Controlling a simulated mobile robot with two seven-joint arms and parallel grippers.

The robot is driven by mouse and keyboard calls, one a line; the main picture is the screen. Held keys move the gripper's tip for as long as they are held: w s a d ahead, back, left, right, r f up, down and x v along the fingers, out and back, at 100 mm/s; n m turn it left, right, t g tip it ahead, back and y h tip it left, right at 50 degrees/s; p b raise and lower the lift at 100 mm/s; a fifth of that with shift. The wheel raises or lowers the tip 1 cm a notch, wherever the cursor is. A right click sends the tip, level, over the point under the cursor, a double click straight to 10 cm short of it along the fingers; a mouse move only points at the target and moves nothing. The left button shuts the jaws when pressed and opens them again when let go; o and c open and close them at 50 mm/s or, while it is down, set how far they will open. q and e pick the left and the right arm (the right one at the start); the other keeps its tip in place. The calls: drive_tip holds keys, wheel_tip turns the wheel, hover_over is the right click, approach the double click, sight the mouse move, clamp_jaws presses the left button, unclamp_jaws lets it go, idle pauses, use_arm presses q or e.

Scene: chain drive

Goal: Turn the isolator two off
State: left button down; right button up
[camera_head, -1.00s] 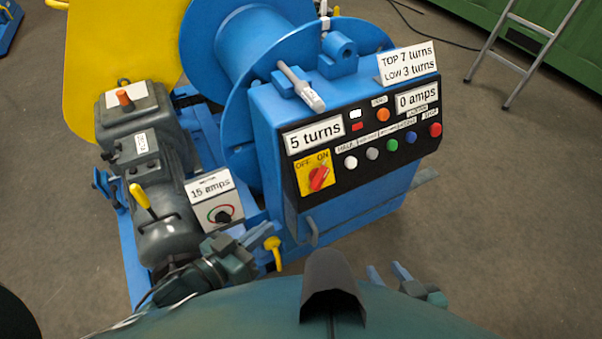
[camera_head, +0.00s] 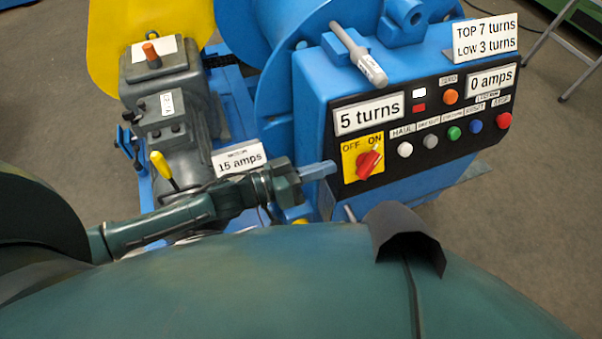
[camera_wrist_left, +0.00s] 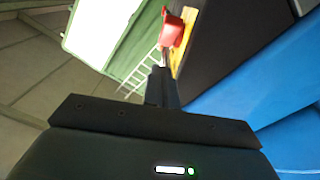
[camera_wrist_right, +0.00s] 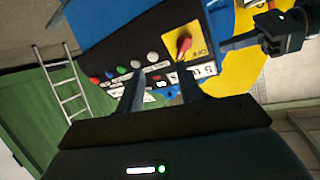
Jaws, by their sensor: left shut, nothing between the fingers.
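The isolator is a red rotary knob (camera_head: 369,163) on a yellow plate (camera_head: 349,172) marked OFF and ON, at the left end of the black panel. Its handle slants up towards ON. The knob also shows in the left wrist view (camera_wrist_left: 172,32) and the right wrist view (camera_wrist_right: 184,44). My left gripper (camera_head: 330,168) is shut and empty, its tips just left of the plate. In the left wrist view its tips (camera_wrist_left: 161,72) point at the knob; contact cannot be told.
Right of the knob are several buttons, including white (camera_head: 405,149), green (camera_head: 454,133) and red (camera_head: 504,120). A "5 turns" display (camera_head: 370,113) sits above it. A grey-handled lever (camera_head: 358,55) stands on the blue housing. The motor (camera_head: 172,170) with a yellow lever is at left.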

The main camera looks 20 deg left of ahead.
sight(364, 169)
use_arm(q)
drive_tip(key=d, duration=0.1)
drive_tip(key=w+d+f, duration=0.1)
drive_tip(key=d, duration=0.1)
drive_tip(key=w+d+f+b, duration=0.1)
drive_tip(key=shift+d, duration=0.3)
drive_tip(key=shift+w+d+f, duration=0.1)
drive_tip(key=shift+d+f, duration=0.2)
use_arm(e)
drive_tip(key=shift+s+d+r, duration=0.15)
drive_tip(key=shift+s, duration=0.05)
use_arm(q)
drive_tip(key=shift+f+b, duration=0.15)
drive_tip(key=shift+b, duration=0.15)
drive_tip(key=shift+d+f+b, duration=0.1)
drive_tip(key=shift+b, duration=0.2)
drive_tip(key=shift+t, duration=0.4)
drive_tip(key=shift+b, duration=0.45)
drive_tip(key=shift+f+n+t+b, duration=0.15)
drive_tip(key=shift+n+t+b, duration=0.15)
drive_tip(key=shift+b, duration=0.05)
use_arm(e)
drive_tip(key=shift+d+r+t, duration=0.15)
drive_tip(key=shift+d+t, duration=0.1)
drive_tip(key=shift+t, duration=0.35)
